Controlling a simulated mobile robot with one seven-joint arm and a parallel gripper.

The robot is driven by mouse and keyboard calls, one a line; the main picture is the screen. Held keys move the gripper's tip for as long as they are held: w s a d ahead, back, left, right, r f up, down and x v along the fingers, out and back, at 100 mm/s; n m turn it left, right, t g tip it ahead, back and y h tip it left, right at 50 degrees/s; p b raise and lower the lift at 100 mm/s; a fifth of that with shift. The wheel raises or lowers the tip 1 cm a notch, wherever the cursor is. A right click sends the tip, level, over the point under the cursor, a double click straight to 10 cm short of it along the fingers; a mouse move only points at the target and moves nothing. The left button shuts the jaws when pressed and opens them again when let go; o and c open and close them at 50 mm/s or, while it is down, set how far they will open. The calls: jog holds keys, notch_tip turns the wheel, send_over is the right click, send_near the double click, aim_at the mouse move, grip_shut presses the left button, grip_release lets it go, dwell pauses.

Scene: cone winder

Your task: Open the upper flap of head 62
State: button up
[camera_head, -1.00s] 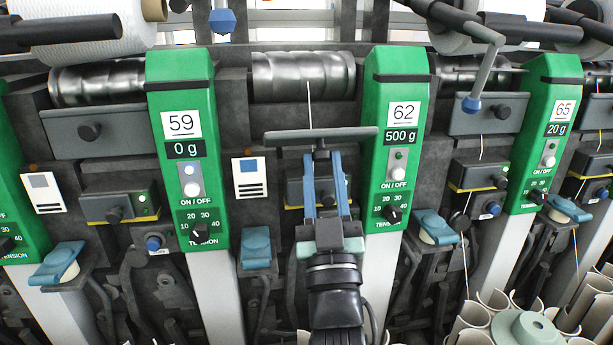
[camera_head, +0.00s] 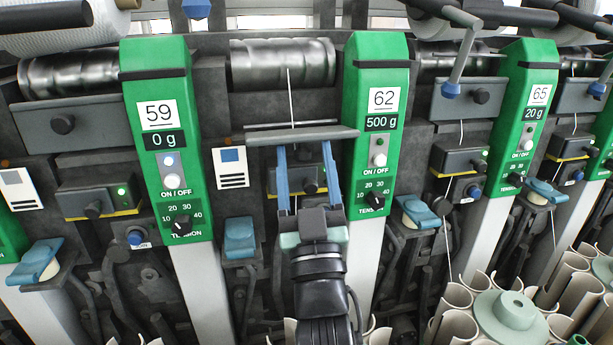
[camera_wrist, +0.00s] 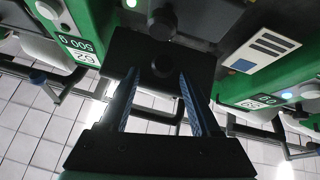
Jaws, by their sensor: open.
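The upper flap (camera_head: 335,134) of head 62 stands out from the machine, seen nearly edge-on in the head view, left of the green 62 panel (camera_head: 376,150). Behind it a dark opening with a thread shows. My gripper (camera_head: 304,147) is open just under the flap. Whether a fingertip touches the plate cannot be told.
Neighbouring flaps on head 59 (camera_head: 88,124) and head 65 (camera_head: 458,106) lie flat against the machine. A lower box knob (camera_head: 310,187) sits behind my fingers. The 62 panel is close on the right. Cone tubes (camera_head: 457,327) stand at lower right.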

jog(key=b+v, duration=0.2)
jog(key=v, duration=0.5)
dwell(0.4)
